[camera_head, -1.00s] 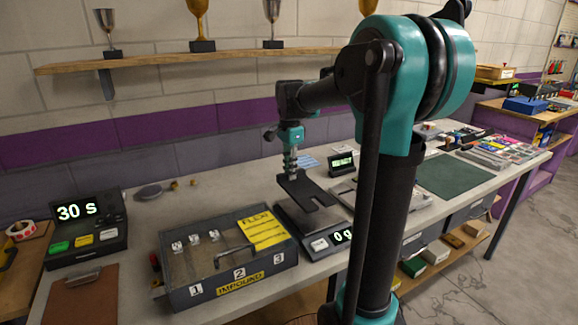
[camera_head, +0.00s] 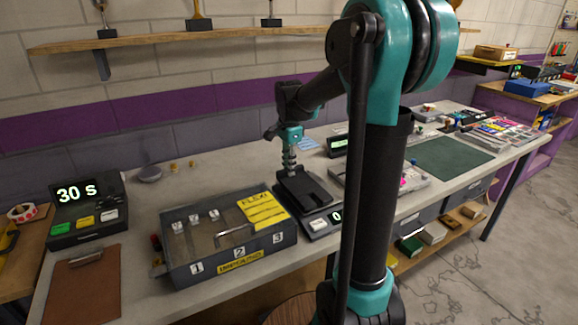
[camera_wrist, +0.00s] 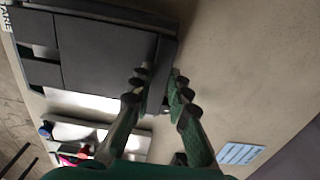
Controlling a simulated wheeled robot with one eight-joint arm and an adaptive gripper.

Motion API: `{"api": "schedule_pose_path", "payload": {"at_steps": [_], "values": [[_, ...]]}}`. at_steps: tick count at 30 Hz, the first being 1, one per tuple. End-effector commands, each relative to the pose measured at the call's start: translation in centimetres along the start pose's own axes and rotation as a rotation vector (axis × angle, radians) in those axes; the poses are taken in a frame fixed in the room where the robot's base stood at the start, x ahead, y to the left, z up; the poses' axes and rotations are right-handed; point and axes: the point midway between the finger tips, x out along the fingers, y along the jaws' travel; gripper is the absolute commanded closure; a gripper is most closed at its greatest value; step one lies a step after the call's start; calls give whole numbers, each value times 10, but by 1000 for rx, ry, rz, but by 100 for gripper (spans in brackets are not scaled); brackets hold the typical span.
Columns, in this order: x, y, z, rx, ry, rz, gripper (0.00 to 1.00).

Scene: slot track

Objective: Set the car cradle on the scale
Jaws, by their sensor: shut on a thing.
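My gripper (camera_head: 290,170) is shut on the back edge of the car cradle, a flat dark plate with a notch (camera_head: 308,189). The cradle lies roughly level over the scale (camera_head: 318,225), at or very near its top. I cannot tell whether they touch. The scale's display is partly hidden behind my arm; a 0 shows. In the wrist view, the fingers (camera_wrist: 158,88) pinch the edge of the dark cradle (camera_wrist: 105,58). The cradle hides most of the scale's top.
A grey impound box with numbered slots (camera_head: 205,268) stands just left of the scale. A small black display (camera_head: 338,146) stands behind it. A tray (camera_head: 415,178) and a green mat (camera_head: 450,158) lie to the right. The bench behind the box is mostly clear.

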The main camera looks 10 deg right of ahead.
Motion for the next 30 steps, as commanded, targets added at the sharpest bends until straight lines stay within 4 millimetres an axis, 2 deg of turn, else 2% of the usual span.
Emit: {"api": "schedule_pose_path", "payload": {"at_steps": [24, 25, 30], "values": [[11, 0, 0, 0, 0, 0, 100], [11, 0, 0, 0, 0, 0, 81], [11, 0, 0, 0, 0, 0, 60]]}}
